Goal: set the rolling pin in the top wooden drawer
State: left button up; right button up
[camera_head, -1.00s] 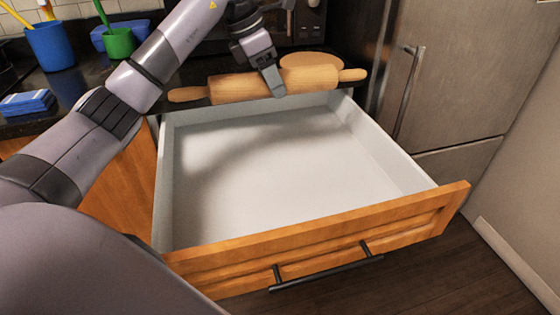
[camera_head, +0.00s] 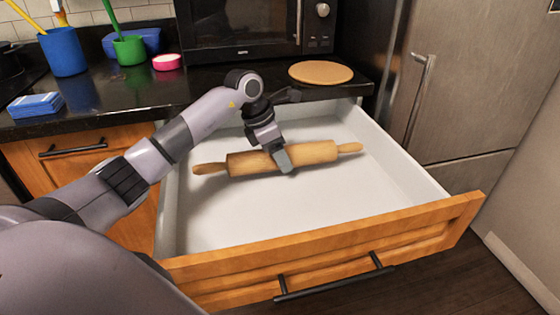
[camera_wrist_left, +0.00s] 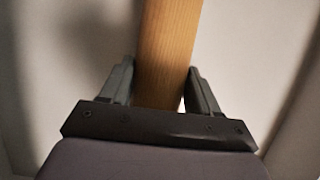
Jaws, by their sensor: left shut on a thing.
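The wooden rolling pin (camera_head: 313,152) lies across the inside of the open top drawer, toward its back half in the head view. My left gripper (camera_head: 284,167) is shut on the middle of its barrel. The left wrist view also shows the rolling pin (camera_wrist_left: 168,50) between the two fingers (camera_wrist_left: 160,88). The wooden drawer (camera_head: 330,255) is pulled out, with a white interior and a dark bar handle. I cannot tell whether the pin touches the drawer floor. My right gripper is not in view.
A steel fridge (camera_head: 470,80) stands at the right. The drawer's front half is clear.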

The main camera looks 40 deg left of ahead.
pick_arm(q)
jog(key=shift+f, duration=0.95)
jog(key=o, duration=1.5)
jog(key=p+v, duration=0.1)
jog(key=v, duration=1.1)
jog(key=shift+w, duration=0.1)
